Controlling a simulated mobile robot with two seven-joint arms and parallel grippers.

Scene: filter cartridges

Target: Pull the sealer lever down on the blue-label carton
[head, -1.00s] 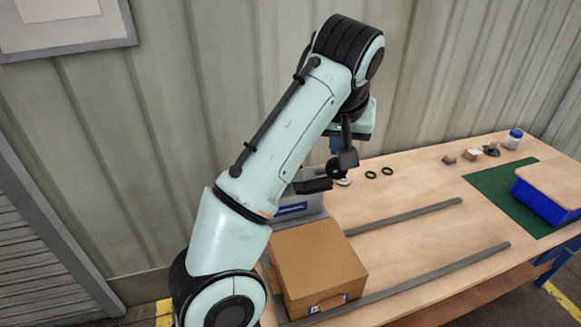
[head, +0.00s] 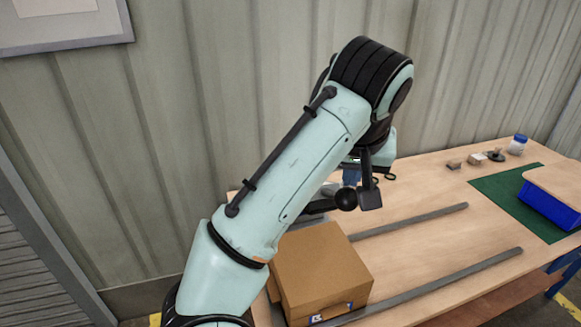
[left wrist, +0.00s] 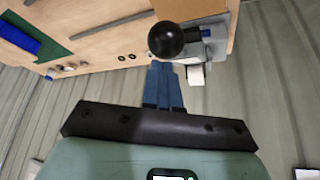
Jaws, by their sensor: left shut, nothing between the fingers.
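The brown carton (head: 318,268), with a small blue-and-white label low on its front, sits on the bench below my left arm. The sealer's lever ends in a black ball knob (head: 346,199), behind the carton. In the left wrist view the knob (left wrist: 166,39) is just beyond the fingertips, beside the grey sealer body (left wrist: 208,45). My left gripper (head: 351,180) is shut and empty, its blue fingers (left wrist: 164,72) together, close above the knob. Whether they touch it I cannot tell. My arm hides most of the sealer in the head view. My right gripper is not in view.
Two grey rails (head: 435,285) run right across the bench (head: 425,245). A green mat (head: 510,200) with a blue bin (head: 548,205) lies at the right. A white jar with a blue lid (head: 518,144) and small blocks stand at the back. The bench between the rails is clear.

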